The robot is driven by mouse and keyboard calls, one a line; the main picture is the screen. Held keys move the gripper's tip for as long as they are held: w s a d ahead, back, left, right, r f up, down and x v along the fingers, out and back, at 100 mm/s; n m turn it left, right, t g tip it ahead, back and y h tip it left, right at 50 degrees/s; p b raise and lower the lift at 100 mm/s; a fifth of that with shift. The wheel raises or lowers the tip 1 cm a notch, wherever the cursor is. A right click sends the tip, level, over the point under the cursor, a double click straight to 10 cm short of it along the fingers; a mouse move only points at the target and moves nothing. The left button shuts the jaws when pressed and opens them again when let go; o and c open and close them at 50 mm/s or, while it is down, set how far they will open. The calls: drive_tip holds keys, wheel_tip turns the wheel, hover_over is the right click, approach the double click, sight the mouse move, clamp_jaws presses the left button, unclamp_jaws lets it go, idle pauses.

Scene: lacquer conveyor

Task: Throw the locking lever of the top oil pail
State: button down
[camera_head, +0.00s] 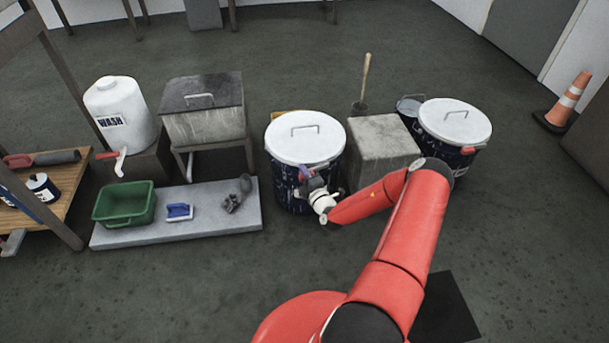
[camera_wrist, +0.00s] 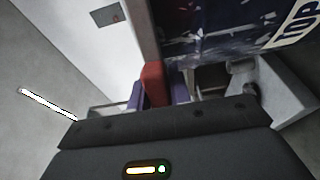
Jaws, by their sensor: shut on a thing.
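The top oil pail (camera_head: 290,190) is dark blue with white splatter and a white lid (camera_head: 290,148), standing upright near the middle of the head view. In the wrist view its wall (camera_wrist: 215,40) fills the upper right, with part of a "TOP" label. My gripper (camera_head: 306,178) is at the front of this pail, just below the lid rim. In the wrist view my gripper (camera_wrist: 157,92) has purple fingers on both sides of the red locking lever (camera_wrist: 152,78) and is shut on it. My gripper hides the lever in the head view.
A grey block (camera_head: 382,150) stands right of the pail, then a second white-lidded pail (camera_head: 455,122) with a red lever. On the left are a low slab (camera_head: 215,222) with a green tub (camera_head: 125,203), a lidded bin (camera_head: 203,110) and a wash jug (camera_head: 120,105). The front floor is open.

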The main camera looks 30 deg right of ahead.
drive_tip(key=c, duration=1.3)
unclamp_jaws()
drive_tip(key=s, duration=0.7)
drive_tip(key=shift+s+a, duration=0.15)
drive_tip(key=shift+s, duration=0.25)
